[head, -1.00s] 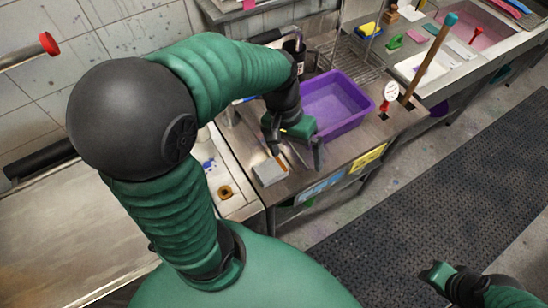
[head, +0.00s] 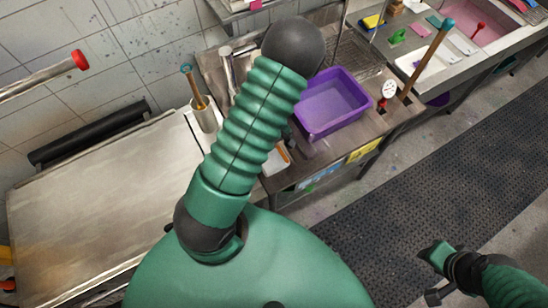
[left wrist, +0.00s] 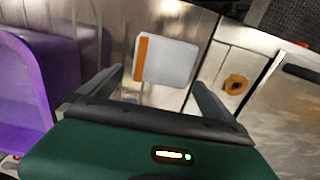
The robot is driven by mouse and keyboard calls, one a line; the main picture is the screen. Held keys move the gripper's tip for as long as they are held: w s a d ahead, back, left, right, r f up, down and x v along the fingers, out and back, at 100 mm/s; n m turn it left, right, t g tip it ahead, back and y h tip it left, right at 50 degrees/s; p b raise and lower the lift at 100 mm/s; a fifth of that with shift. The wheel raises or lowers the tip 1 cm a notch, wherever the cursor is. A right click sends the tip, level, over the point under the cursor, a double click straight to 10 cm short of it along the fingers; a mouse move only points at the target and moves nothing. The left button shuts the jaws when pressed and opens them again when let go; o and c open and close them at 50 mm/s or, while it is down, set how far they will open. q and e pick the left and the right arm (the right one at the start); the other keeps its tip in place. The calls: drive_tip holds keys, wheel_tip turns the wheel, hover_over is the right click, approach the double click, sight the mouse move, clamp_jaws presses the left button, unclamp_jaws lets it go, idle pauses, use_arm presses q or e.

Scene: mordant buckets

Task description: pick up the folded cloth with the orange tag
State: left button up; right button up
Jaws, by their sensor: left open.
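The folded cloth (left wrist: 172,63) is pale grey-white with an orange tag (left wrist: 142,58) along its left edge in the left wrist view. It lies flat on the steel counter. In the head view the cloth (head: 275,163) is partly hidden behind my left arm. My left gripper (left wrist: 158,80) is open and empty, its two fingers on either side of the cloth in the wrist view, apart from it. In the head view my left gripper (head: 292,143) is mostly hidden by the arm. My right gripper (head: 436,272) is at the lower right, far from the cloth, above the floor.
A purple basin (head: 333,103) stands on the counter beside the cloth; it also shows in the left wrist view (left wrist: 22,90). A brown ring-shaped thing (left wrist: 236,84) lies on the other side. A steel cup (head: 203,115) with a blue-tipped handle stands by the wall.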

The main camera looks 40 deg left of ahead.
sight(272, 157)
use_arm(q)
drive_tip(key=f, duration=0.4)
drive_tip(key=shift+s+d+f, duration=0.15)
drive_tip(key=shift+s+f, duration=0.05)
drive_tip(key=shift+s, duration=0.1)
drive_tip(key=shift+w+d+f, duration=0.1)
drive_tip(key=shift+f, duration=0.15)
drive_tip(key=shift+d, duration=0.1)
drive_tip(key=c, duration=0.4)
drive_tip(key=shift+r, duration=0.15)
drive_tip(key=c, duration=0.9)
